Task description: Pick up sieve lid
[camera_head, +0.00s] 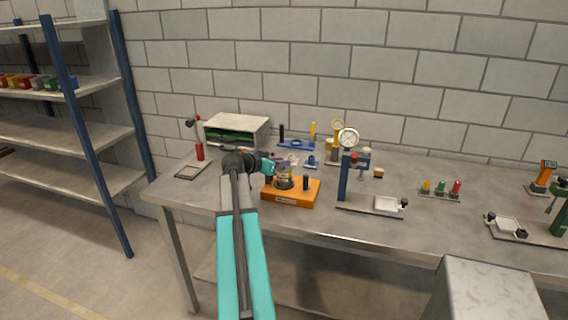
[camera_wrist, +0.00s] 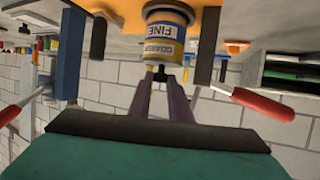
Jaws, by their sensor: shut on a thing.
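The sieve stack (camera_head: 284,181) stands on an orange base (camera_head: 289,196) near the middle of the bench. In the wrist view, which is upside down, the stack (camera_wrist: 167,32) has bands labelled fine and coarse. The sieve lid's small dark knob (camera_wrist: 160,73) shows at the coarse end of the stack. My gripper (camera_wrist: 162,80) is shut on the knob with its two purple fingers. In the head view my gripper (camera_head: 286,162) is just above the stack and hides part of its top. I cannot tell whether the lid touches the stack.
A black post (camera_head: 306,183) rises from the orange base beside the stack. A blue-column stand (camera_head: 344,181) is to the right, and a red-handled stand (camera_head: 199,150) to the left. A grey cabinet (camera_head: 238,126) and gauges (camera_head: 348,137) are behind.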

